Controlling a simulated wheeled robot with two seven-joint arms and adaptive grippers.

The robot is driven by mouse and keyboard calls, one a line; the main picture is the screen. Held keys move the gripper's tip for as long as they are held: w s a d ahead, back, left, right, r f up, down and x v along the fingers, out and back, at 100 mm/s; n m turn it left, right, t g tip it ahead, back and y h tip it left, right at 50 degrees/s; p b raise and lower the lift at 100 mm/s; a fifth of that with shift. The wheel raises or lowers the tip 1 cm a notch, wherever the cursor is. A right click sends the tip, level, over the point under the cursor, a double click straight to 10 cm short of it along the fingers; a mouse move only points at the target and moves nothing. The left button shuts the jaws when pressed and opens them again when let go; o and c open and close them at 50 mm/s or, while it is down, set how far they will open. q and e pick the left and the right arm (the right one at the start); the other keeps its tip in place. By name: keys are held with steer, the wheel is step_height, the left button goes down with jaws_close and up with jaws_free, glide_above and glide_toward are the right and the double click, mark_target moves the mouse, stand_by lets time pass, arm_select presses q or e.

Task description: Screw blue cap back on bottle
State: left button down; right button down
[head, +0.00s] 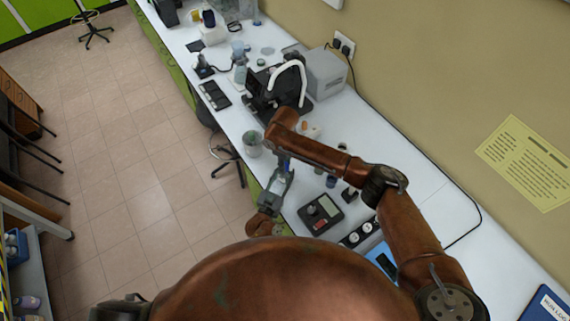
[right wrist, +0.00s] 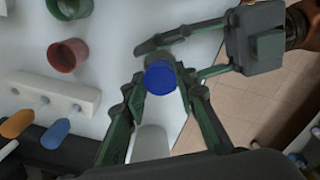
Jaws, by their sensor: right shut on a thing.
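The blue cap (right wrist: 160,77) shows from above in the right wrist view, between the fingertips of my right gripper (right wrist: 158,82). The right gripper is shut on it; in the head view this gripper (head: 285,162) points down, with a bit of blue at its tips. My left gripper (right wrist: 180,58) reaches in from the upper right, its fingers on either side just under the cap. In the head view the left gripper (head: 277,188) is around a pale bottle (head: 278,182), directly below the right gripper. The cap hides most of the bottle in the right wrist view; whether they touch I cannot tell.
A red cup (right wrist: 68,55), a green cup (right wrist: 70,6) and a white rack (right wrist: 45,97) stand on the white counter. A pale beaker (head: 252,145) stands at the counter's edge. A dark device (head: 320,213) lies nearby. Floor lies beyond the edge.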

arm_select(q)
steer(key=shift+d, duration=0.1)
arm_select(e)
steer(key=m, duration=0.3)
steer(key=shift+a, duration=0.1)
steer(key=c, duration=1.5)
jaws_free()
steer(key=shift+o, duration=0.2)
steer(key=shift+r, duration=0.1)
step_height(320, 180, up, 12)
arm_select(q)
steer(key=c, duration=1.3)
jaws_free()
steer(key=shift+o, duration=0.2)
